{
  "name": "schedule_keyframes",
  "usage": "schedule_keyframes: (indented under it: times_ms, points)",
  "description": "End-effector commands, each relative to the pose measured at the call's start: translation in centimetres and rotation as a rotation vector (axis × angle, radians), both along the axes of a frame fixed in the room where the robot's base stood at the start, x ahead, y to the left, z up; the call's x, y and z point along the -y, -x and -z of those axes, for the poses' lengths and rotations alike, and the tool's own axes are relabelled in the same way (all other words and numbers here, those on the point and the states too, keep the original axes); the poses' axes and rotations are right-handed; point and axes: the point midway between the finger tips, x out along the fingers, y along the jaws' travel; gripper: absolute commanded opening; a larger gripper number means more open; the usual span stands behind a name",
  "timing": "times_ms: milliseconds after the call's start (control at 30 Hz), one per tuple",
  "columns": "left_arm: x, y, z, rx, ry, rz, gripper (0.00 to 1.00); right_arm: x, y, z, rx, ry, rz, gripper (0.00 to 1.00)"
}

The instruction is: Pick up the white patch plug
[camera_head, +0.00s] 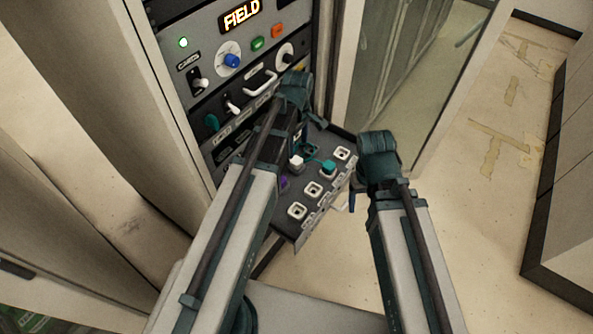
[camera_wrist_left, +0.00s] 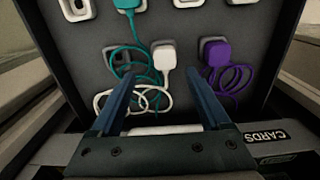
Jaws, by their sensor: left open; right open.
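The white patch plug (camera_wrist_left: 165,58) sits in the middle of the dark patch panel in the left wrist view, with a coiled white cord below it. In the head view the white plug (camera_head: 296,161) shows beside my left gripper. My left gripper (camera_wrist_left: 168,98) is open, with its two blue fingers either side of the white plug's line, tips a little short of the plug. My left gripper (camera_head: 297,135) partly hides the panel in the head view. My right gripper (camera_head: 352,190) is empty at the panel's right side.
A teal plug (camera_wrist_left: 126,4) and a purple plug (camera_wrist_left: 216,52) with coiled cords flank the white one. The panel (camera_head: 300,226) has several empty sockets. A rack (camera_head: 228,90) with knobs, switches and a FIELD display stands behind. Open floor lies right.

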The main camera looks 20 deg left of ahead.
Motion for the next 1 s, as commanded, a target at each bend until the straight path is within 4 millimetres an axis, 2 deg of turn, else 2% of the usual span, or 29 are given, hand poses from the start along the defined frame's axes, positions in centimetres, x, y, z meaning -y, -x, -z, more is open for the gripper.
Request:
schedule_keyframes:
  times_ms: [33,267,433,800,1000]
  points:
    - [0.0,0.0,1.0,0.0,0.0,0.0,0.8,0.0,0.0,1.0,0.0,0.0,0.0,0.74]
    - [0.0,0.0,1.1,0.0,0.0,0.0,0.8,0.0,0.0,1.1,0.0,0.0,0.0,0.74]
    - [0.0,0.2,1.9,0.0,0.0,0.0,0.8,0.0,0.0,1.9,0.0,0.0,0.0,0.74]
    - [-0.1,0.8,6.2,0.0,0.0,0.0,0.8,0.0,0.0,6.2,0.0,0.0,0.0,0.74]
    - [-0.1,0.8,6.3,0.0,0.0,0.0,0.8,0.0,0.0,6.3,0.0,0.0,0.0,0.74]
